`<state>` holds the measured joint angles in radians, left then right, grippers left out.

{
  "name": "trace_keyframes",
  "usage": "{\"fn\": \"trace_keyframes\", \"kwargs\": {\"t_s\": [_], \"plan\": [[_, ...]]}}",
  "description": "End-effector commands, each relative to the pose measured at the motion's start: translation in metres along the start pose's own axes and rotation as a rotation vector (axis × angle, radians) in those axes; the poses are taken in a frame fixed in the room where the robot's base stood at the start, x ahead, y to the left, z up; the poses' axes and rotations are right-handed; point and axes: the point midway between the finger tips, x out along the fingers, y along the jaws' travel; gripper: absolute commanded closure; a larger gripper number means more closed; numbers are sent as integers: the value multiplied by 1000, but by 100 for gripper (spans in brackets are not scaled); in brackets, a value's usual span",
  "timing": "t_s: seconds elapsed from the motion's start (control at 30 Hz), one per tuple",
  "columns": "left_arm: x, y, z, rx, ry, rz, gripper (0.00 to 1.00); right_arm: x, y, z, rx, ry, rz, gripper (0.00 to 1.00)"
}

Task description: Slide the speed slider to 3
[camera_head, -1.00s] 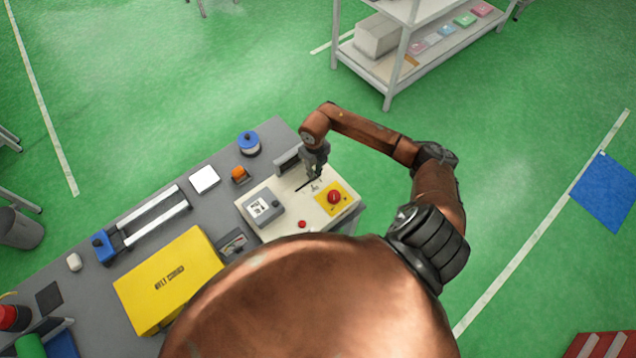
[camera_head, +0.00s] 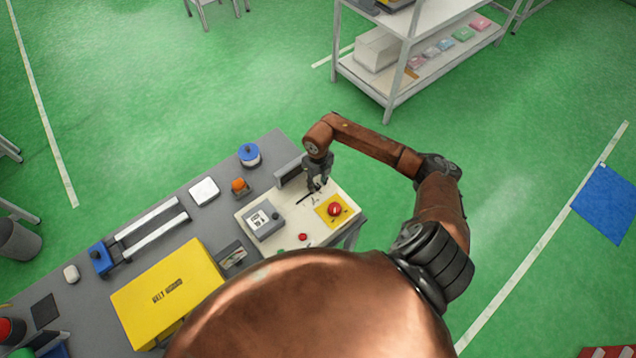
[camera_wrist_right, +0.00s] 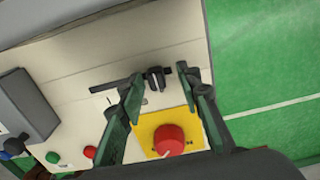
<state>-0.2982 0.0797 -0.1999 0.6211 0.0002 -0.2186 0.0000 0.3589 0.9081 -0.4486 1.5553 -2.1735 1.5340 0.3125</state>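The cream control panel (camera_head: 285,232) sits at the right end of the grey bench. Its speed slider shows in the right wrist view as a dark slot with a black knob (camera_wrist_right: 155,78) near the slot's right part. My right gripper (camera_wrist_right: 158,80) is open, with one finger on each side of the knob and a gap to both. In the head view my right gripper (camera_head: 315,188) points down over the slot (camera_head: 305,197), which it partly hides. The scale marks are too small to read. My left gripper is not in view.
A red emergency button (camera_head: 334,209) on a yellow plate (camera_wrist_right: 195,138) stands close to the slider. A grey box with a dial (camera_head: 262,222) is left of the slot. A yellow box (camera_head: 170,290) and a blue-ended rail (camera_head: 100,258) lie further left.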

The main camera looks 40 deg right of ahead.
Motion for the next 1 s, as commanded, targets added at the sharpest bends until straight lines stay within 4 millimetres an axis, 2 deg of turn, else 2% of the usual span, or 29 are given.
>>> {"fn": "trace_keyframes", "kwargs": {"t_s": [0.17, 0.4, 0.6, 0.8, 1.0], "plan": [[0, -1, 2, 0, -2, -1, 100, -17, -1, 1, -1, -2, -1, 68], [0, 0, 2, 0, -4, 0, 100, -66, -2, 2, -1, -4, -4, 68], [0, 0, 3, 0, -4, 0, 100, -101, -1, 1, 0, -2, -3, 68], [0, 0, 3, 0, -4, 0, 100, -118, -1, 0, 0, -1, -2, 68], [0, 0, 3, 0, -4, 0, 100, -120, -1, 0, 0, 0, -1, 68]]}}
